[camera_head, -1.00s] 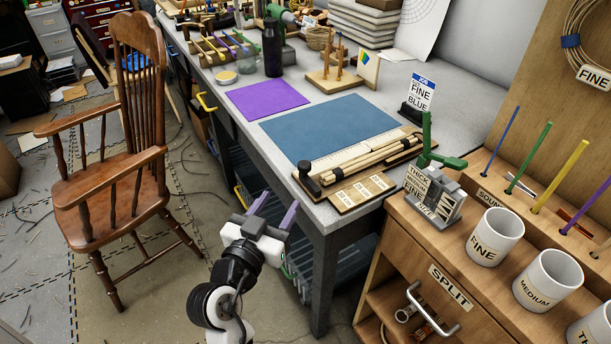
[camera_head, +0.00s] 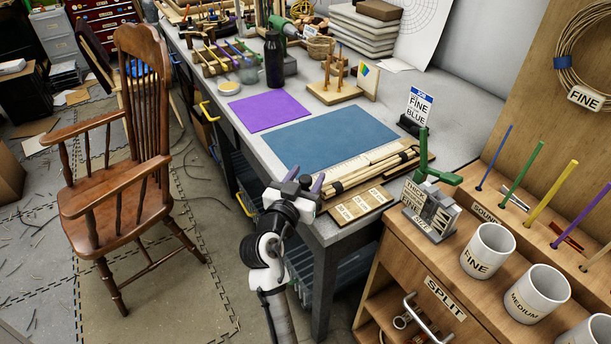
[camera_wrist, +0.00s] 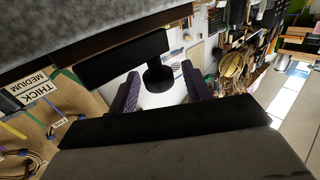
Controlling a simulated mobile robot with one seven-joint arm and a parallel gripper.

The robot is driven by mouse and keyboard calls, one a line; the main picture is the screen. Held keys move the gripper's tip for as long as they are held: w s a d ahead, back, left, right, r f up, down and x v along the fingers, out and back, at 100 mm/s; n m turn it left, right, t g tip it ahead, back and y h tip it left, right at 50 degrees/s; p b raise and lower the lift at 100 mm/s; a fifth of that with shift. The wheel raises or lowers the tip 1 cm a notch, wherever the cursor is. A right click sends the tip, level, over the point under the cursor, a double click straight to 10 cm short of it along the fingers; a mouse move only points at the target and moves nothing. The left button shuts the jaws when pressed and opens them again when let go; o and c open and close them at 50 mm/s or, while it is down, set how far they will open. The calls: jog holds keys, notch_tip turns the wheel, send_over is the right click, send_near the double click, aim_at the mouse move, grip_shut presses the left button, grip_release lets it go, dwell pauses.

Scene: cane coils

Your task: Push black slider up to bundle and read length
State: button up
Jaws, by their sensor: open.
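The cane bundle (camera_head: 380,164) lies on the wooden measuring board (camera_head: 357,206) at the table's front corner, beside a pale ruler strip (camera_head: 349,168). The black slider's knob (camera_head: 305,180) shows at the board's left end; my gripper hides most of the slider in the head view. In the wrist view the black slider (camera_wrist: 120,60) shows as a dark block with a round knob (camera_wrist: 158,79). My gripper (camera_head: 297,185) is open, with purple fingers. In the wrist view the knob appears between the fingertips (camera_wrist: 160,90); I cannot tell whether they touch it.
A blue mat (camera_head: 330,138) and a purple mat (camera_head: 270,111) lie on the table. A FINE BLUE sign (camera_head: 419,107) stands behind the board. A grey gauge block (camera_head: 430,212) and white cups (camera_head: 488,250) stand on the right cabinet. A wooden chair (camera_head: 120,190) is at left.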

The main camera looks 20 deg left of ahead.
grip_shut()
jog(key=w+d, duration=0.2)
jog(key=w, duration=0.1)
jog(key=shift+w+d, duration=0.1)
jog(key=shift+d, duration=0.15)
jog(key=shift+w+d+r, duration=0.1)
grip_release()
jog(key=shift+w, duration=0.1)
